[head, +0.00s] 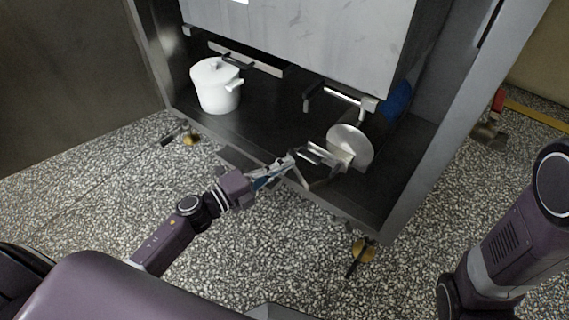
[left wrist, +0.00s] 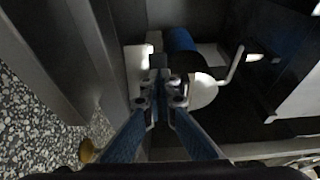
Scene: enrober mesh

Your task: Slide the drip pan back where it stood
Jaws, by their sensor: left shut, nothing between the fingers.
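My left gripper (head: 290,160) reaches over the front edge of the low metal cabinet. Its fingers are shut with nothing between them; they also show in the left wrist view (left wrist: 161,92). Just beyond the fingertips is a pale metal bracket or bar (head: 322,181); I cannot tell whether they touch. A round pale disc (head: 350,146) stands upright behind it and shows in the left wrist view (left wrist: 203,92). I cannot clearly pick out the drip pan; the dark cabinet floor (head: 265,125) may include it. My right gripper is outside the views.
A white lidded pot (head: 216,86) stands at the left on the cabinet floor. A blue cylinder (head: 397,98) is at the back right, also in the left wrist view (left wrist: 181,45). A dark handle (head: 236,60) hangs below the grey housing (head: 300,40). Cabinet posts (head: 455,125) bound the opening.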

